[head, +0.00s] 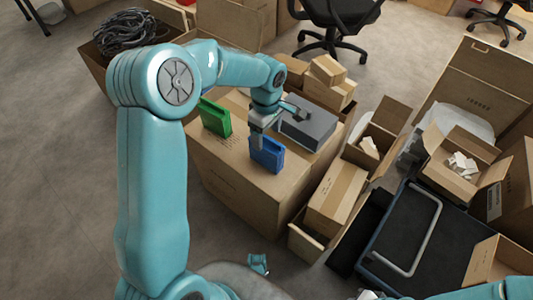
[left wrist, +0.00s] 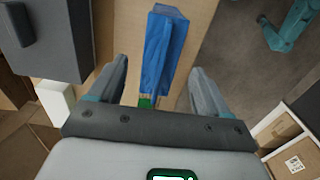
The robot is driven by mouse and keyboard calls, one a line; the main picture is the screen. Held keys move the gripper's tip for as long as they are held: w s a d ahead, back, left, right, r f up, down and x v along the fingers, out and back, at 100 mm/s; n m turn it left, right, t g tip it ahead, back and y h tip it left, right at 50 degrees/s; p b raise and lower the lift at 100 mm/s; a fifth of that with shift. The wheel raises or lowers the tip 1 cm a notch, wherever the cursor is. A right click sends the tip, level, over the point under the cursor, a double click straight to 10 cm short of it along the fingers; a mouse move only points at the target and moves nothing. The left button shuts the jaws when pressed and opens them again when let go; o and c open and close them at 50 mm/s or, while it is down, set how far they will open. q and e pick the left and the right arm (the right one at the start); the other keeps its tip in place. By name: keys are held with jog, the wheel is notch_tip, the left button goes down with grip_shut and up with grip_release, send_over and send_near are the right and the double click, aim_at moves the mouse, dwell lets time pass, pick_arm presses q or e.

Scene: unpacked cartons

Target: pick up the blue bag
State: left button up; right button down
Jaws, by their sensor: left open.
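The blue bag (head: 267,155) stands upright near the front right edge of the top of a large carton (head: 225,165). My left gripper (head: 258,143) is open, right above and beside the bag. In the left wrist view the bag (left wrist: 164,50) lies in line with the gap between the two open fingers (left wrist: 157,82), mostly beyond their tips. Neither finger visibly closes on it. A small green patch shows at the bag's near end. Of my right arm, only a part shows at the bottom right edge, and its gripper is not clear.
A green bag (head: 215,117) stands to the left on the same carton. A grey box (head: 307,127) lies close behind the blue bag, also in the left wrist view (left wrist: 45,40). Cartons (head: 335,195) and a dark cart (head: 410,235) crowd the right. Bare floor shows at left.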

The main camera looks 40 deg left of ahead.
aim_at(267, 142)
pick_arm(q)
notch_tip(267, 142, down, 4)
jog(key=shift+f+b, duration=0.2)
jog(key=shift+b, duration=0.5)
jog(key=shift+r, duration=0.15)
grip_shut()
